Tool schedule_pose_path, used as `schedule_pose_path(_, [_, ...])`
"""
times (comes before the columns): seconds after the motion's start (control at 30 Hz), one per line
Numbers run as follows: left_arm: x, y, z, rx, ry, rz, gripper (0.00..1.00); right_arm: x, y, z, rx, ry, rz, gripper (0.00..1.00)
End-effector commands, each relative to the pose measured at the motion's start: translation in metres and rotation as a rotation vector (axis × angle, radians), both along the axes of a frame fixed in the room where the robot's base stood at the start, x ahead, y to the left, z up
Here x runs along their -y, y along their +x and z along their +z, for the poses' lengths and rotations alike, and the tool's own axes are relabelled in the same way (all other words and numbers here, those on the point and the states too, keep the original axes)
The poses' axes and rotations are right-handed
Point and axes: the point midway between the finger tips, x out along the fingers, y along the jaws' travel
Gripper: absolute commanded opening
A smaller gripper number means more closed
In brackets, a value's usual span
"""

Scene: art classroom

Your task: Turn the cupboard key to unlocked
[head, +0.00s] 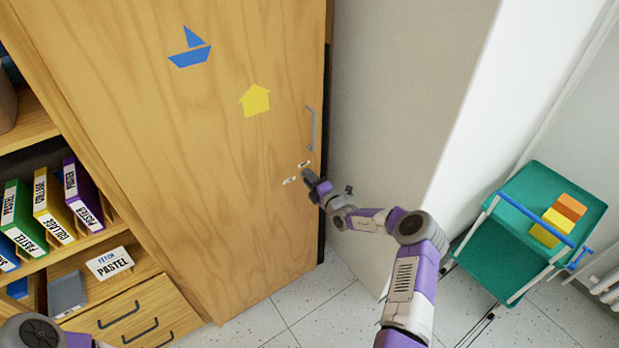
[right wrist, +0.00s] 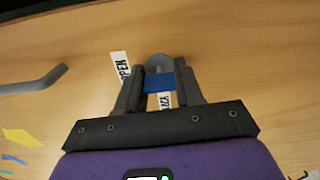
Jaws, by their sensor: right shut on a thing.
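The wooden cupboard door (head: 200,140) is closed and has a blue boat and a yellow house shape on it. My right gripper (head: 308,174) is at the lock, below the grey door handle (head: 311,128). In the right wrist view, the gripper (right wrist: 158,82) is shut on the blue key (right wrist: 158,83), which shows as a band between the fingers. The round grey lock (right wrist: 160,63) is just beyond it. A white OPEN label (right wrist: 121,67) is left of the lock. A second label (right wrist: 166,100) is partly hidden. The key's exact angle is unclear. My left gripper is out of view.
Open shelves with coloured binders (head: 55,205) stand left of the door, above drawers (head: 125,315). A green trolley (head: 530,225) with orange and yellow blocks stands at the right. A pale wall (head: 395,90) is just right of the cupboard.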

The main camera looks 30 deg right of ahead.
Motion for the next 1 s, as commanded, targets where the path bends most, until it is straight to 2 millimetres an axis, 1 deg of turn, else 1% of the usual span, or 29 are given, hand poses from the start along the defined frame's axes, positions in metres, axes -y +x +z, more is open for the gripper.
schedule_pose_path(0.3, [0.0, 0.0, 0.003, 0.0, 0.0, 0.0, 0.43, 0.0002, -0.0002, -0.0003, -0.007, 0.076, 0.0, 0.06])
schedule_pose_path(0.73, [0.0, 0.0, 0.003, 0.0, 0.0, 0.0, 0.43, 0.0, -0.0001, -0.0004, -0.008, 0.084, 0.0, 0.06])
schedule_pose_path(0.77, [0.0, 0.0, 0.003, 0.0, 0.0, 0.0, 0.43, 0.0, -0.0001, -0.0004, -0.008, 0.084, 0.0, 0.41])
schedule_pose_path(0.9, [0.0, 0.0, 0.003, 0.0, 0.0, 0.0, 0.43, -0.0001, -0.0001, -0.0003, -0.006, 0.083, 0.0, 0.62])
schedule_pose_path(1.0, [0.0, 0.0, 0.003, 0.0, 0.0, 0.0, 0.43, -0.0001, -0.0001, -0.0003, -0.006, 0.082, 0.0, 0.62])
